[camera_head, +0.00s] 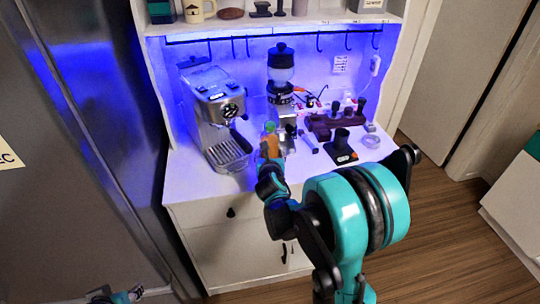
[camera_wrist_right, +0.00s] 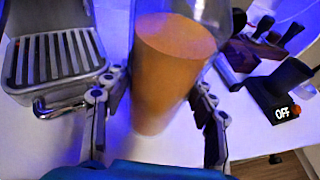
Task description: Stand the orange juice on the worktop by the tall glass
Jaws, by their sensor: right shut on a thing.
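The orange juice (camera_head: 270,146) is an upright orange bottle with a green cap, at the front of the worktop (camera_head: 190,184) in the head view. My right gripper (camera_head: 268,163) is shut on it. In the right wrist view the juice (camera_wrist_right: 170,70) stands between the two fingers (camera_wrist_right: 155,100), with a clear part above the orange. I cannot tell whether its base touches the worktop. I cannot make out the tall glass for certain. Part of my left arm, likely its gripper (camera_head: 118,296), shows at the bottom left edge, too cut off to judge.
The espresso machine (camera_head: 214,115) stands left of the juice, its drip tray (camera_wrist_right: 55,58) close by. The grinder (camera_head: 281,85) is behind. A black scale (camera_head: 341,147), a low clear dish (camera_head: 371,141) and a dark tool stand (camera_head: 325,125) are to the right.

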